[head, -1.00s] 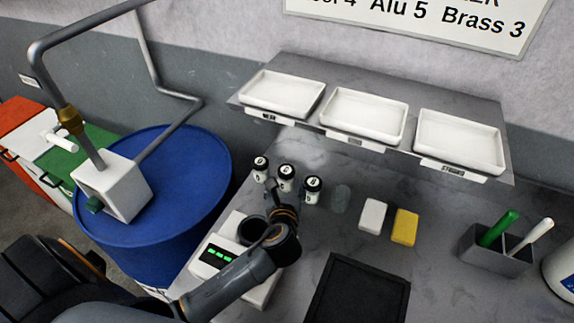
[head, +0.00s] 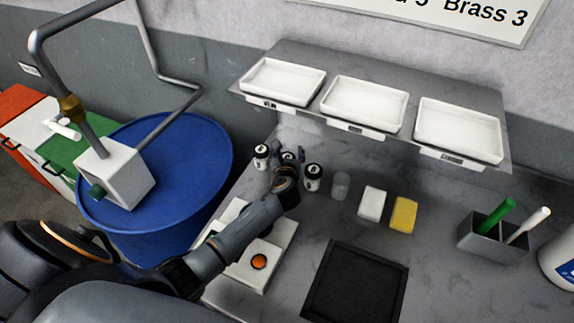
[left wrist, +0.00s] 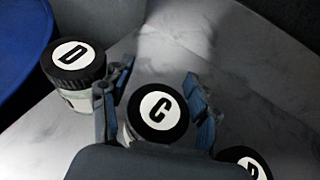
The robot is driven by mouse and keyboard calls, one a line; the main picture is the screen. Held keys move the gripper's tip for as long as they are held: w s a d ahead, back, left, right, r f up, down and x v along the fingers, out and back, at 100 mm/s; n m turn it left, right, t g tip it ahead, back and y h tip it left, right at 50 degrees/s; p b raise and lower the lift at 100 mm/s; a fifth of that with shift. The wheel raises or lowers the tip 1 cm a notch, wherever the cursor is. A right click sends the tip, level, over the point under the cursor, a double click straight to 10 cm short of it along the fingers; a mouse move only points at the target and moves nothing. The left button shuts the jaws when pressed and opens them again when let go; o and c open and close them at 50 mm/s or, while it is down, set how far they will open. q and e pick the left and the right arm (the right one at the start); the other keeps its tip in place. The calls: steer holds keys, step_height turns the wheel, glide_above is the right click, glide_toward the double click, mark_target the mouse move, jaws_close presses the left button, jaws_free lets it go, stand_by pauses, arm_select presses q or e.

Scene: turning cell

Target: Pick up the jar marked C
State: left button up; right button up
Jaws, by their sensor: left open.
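The jar marked C (left wrist: 160,110) has a black lid with a white disc and a black letter C. In the left wrist view it stands upright between the two fingers of my left gripper (left wrist: 160,90), which is open around it. In the head view my left gripper (head: 288,160) is at the middle of the row of jars and mostly hides jar C. The jar marked D (left wrist: 74,66) stands just left of the left finger. A third lidded jar (left wrist: 243,164) is at the lower right, its letter cut off by the picture edge. My right gripper is not in view.
To the right on the bench are a clear small jar (head: 340,186), a white block (head: 371,204), a yellow block (head: 403,215) and a black tray (head: 398,290). White trays (head: 362,102) sit on a shelf behind. A blue drum (head: 190,170) stands left.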

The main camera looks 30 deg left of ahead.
arm_select(q)
steer(key=c, duration=1.3)
steer(key=shift+r, duration=0.15)
jaws_close()
